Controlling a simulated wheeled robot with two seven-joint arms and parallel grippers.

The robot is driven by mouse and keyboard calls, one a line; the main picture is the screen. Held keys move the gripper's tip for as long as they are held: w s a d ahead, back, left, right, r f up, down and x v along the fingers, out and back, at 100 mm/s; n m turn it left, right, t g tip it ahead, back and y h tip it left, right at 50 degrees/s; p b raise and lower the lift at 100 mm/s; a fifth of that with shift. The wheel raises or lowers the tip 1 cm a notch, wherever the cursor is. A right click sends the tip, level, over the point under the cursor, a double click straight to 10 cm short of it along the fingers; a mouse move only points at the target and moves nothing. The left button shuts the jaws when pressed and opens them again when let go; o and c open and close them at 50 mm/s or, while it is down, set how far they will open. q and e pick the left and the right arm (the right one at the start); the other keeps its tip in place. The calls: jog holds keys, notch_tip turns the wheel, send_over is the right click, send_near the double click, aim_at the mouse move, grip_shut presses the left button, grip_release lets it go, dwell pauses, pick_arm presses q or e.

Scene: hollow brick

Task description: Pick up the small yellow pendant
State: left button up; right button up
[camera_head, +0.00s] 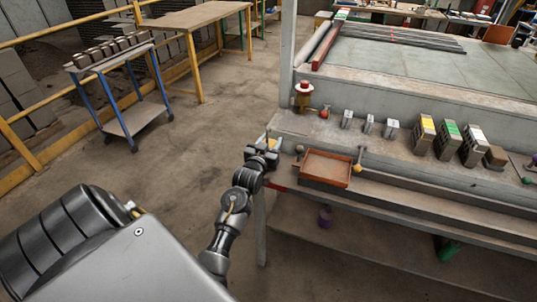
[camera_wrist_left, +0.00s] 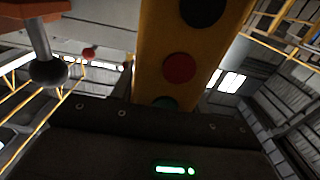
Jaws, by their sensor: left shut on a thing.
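The small yellow pendant (camera_head: 272,144) shows as a small yellow patch at my left gripper (camera_head: 264,153) in the head view. In the left wrist view the pendant (camera_wrist_left: 150,45) is large and close, a yellow body with a black, a red and a green button. Its lower end is hidden behind the dark gripper body. My left gripper is shut on the pendant, at the left end of the workbench. I cannot tell if the pendant still touches the bench. My right gripper is not in view.
A red-rimmed tray (camera_head: 325,182) sits right of the gripper, with a dark ball-topped lever (camera_head: 299,149) close by and a yellow lever (camera_head: 358,165) beyond. Small grey blocks (camera_head: 368,124) and larger coloured packs (camera_head: 447,139) stand along the bench. Open floor lies left.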

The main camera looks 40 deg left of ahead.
pick_arm(q)
jog(key=shift+r, duration=0.15)
jog(key=shift+r, duration=0.25)
notch_tip(320, 180, up, 3)
jog(key=shift+f+b, duration=0.15)
jog(key=shift+b, duration=0.25)
jog(key=s+d+r, duration=0.9)
jog(key=s, duration=0.1)
jog(key=shift+s+d+r, duration=0.2)
jog(key=shift+r, duration=0.1)
